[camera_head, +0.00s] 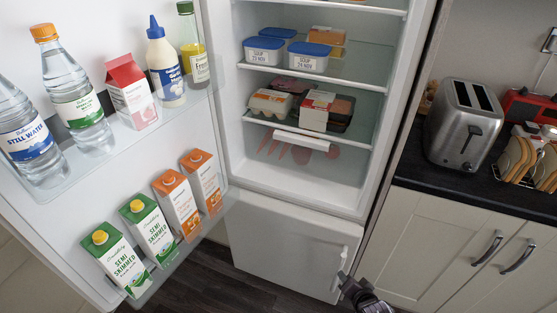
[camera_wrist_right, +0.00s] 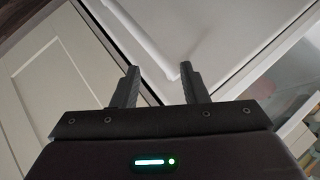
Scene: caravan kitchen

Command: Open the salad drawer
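The salad drawer (camera_head: 301,139) is at the bottom of the open fridge, below the lowest glass shelf. It has a white handle bar, and orange-red shapes like carrots show under and behind it. The drawer looks shut. My right gripper (camera_head: 345,280) is low at the bottom of the head view, in front of the lower door's right edge, well below and right of the drawer. In the right wrist view its two fingers (camera_wrist_right: 159,76) are apart with nothing between them. My left gripper is not in view.
The open fridge door (camera_head: 215,120) stands at the left with bottles and cartons on its shelves. The lower door (camera_head: 285,240) is shut. An egg box (camera_head: 270,103) and packets sit above the drawer. A worktop with a toaster (camera_head: 465,122) is at the right.

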